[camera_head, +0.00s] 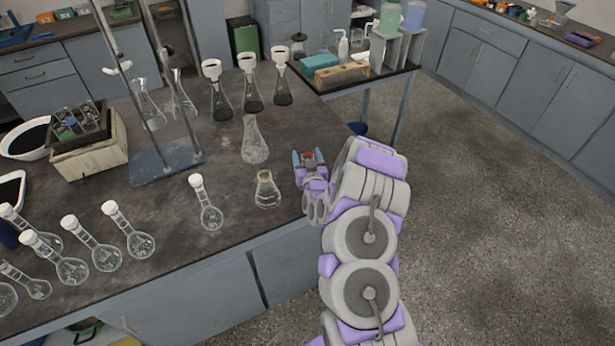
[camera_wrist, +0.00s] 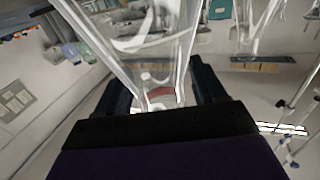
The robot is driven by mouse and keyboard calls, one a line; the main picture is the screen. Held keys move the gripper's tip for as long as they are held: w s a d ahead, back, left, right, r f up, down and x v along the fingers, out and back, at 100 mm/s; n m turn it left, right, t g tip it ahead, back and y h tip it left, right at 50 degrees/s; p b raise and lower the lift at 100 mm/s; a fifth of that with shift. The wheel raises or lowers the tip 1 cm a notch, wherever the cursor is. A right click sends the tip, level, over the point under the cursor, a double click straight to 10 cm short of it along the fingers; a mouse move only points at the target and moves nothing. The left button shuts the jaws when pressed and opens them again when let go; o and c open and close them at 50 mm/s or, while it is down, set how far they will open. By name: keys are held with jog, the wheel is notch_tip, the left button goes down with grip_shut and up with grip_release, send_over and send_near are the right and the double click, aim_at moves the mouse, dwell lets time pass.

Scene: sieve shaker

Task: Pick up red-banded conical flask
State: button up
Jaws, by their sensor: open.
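My gripper (camera_head: 308,160) is open near the right edge of the dark lab bench. In the wrist view, a clear glass flask with a red band (camera_wrist: 160,92) shows between the two dark fingers of my gripper (camera_wrist: 163,82). Its narrow part is at the fingers, and the glass widens toward the top of that picture. I cannot tell whether either finger touches it. In the head view, a small red patch (camera_head: 308,155) shows between the fingertips; the rest of that flask is not clearly visible there.
A conical flask with a yellowish neck band (camera_head: 267,190) and a clear conical flask (camera_head: 255,140) stand left of my gripper. Several white-stoppered round flasks (camera_head: 208,215) stand at the front. A metal stand (camera_head: 165,165) is farther left. Open floor (camera_head: 470,230) lies to the right.

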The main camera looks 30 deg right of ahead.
jog(key=shift+c, duration=0.4)
grip_shut()
